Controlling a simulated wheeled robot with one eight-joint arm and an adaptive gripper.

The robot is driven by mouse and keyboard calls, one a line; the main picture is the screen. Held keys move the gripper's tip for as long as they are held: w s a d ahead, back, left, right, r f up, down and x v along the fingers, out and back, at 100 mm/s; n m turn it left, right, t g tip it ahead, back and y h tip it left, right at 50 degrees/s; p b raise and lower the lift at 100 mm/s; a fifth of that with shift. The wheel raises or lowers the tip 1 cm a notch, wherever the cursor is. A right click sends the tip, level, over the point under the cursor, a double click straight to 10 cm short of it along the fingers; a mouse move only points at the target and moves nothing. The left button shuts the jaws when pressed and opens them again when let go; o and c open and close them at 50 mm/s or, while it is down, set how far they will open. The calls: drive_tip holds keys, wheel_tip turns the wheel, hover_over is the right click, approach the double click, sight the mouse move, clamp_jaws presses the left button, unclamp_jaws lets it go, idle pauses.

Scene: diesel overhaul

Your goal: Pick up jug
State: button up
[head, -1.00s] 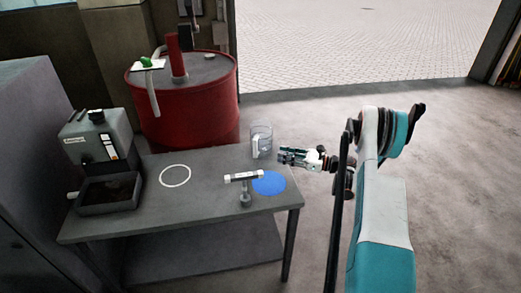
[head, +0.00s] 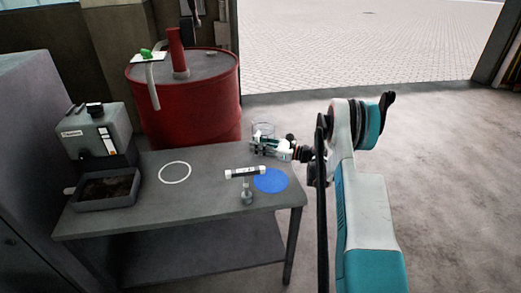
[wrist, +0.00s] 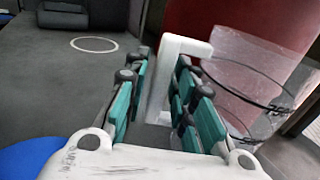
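The jug is clear with a white handle and stands at the back right of the table; its rim (head: 263,127) shows above my gripper in the head view. In the wrist view its clear body (wrist: 255,75) is at right and its white handle (wrist: 185,46) is in the middle. My gripper (head: 256,145) is at the jug and hides its lower part in the head view. In the wrist view my gripper (wrist: 163,85) is open, with the upright of the handle between its teal-padded fingers. I cannot tell whether they touch it.
The grey table (head: 215,165) carries a white ring mark (head: 174,172), a blue disc (head: 270,180), a T-shaped stand (head: 246,186) and a grey machine with a tray (head: 105,190). A red drum (head: 190,100) stands behind it. The floor at right is free.

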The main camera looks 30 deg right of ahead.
drive_tip(key=shift+w+a, duration=0.2)
drive_tip(key=shift+w, duration=0.05)
clamp_jaws()
drive_tip(key=shift+r, duration=0.2)
